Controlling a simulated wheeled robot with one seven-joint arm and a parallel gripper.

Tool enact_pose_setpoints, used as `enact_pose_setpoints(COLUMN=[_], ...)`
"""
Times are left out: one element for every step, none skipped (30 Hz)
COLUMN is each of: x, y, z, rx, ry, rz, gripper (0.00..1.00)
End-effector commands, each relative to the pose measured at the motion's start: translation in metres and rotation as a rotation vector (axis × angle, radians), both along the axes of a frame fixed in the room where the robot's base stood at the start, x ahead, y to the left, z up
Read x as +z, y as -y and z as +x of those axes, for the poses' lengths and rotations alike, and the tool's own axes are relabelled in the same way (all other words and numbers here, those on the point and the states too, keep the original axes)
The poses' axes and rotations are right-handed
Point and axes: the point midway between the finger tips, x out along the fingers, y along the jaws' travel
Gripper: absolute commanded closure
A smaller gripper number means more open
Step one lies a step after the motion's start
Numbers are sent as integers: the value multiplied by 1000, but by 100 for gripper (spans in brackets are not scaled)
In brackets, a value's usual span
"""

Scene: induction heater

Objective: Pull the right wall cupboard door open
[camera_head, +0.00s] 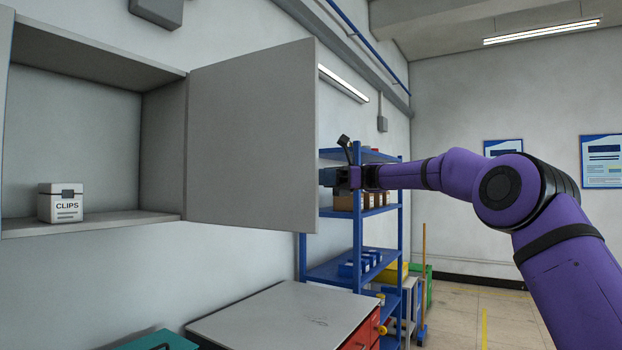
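The right wall cupboard door (252,135) is a flat grey panel. It stands swung out from the cupboard (165,150) on its right-hand side, so the inside is in plain view. My gripper (328,177) is at the door's right, free edge, at the end of my purple arm. Its fingertips are small and partly hidden by the door edge. I cannot tell whether the fingers are open or shut, or whether they touch a handle on the far side. No handle shows on the visible face.
A white box marked CLIPS (60,203) stands on the cupboard floor. Below are a grey-topped cabinet (285,312) with red drawers and a teal item (160,340). A blue shelf rack (340,268) stands behind my gripper.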

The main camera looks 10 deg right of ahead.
Motion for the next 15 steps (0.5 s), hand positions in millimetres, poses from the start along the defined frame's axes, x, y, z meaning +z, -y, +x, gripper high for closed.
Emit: enact_pose_setpoints(x=[-1,-1,-1,0,-1,-1,-1,-1,0,0,-1,0,0,0,0], y=[10,15,23,28,34,40,45,50,56,60,63,67,70,72,74], z=[5,7,9,11,13,16,18,20,22,23,25,26,27,28,28], rx=[-3,-2,-3,-3,-3,-1,-2,-2,-2,-1,-1,-1,-1,0,1], ry=[0,0,0,0,0,0,0,-1,0,-1,-1,0,0,-1,0], rz=[1,1,1,1,1,1,2,2,1,2,2,2,2,2,1], gripper=[64,64,64,64,64,64,64,64,64,64,64,64,64,64,64])
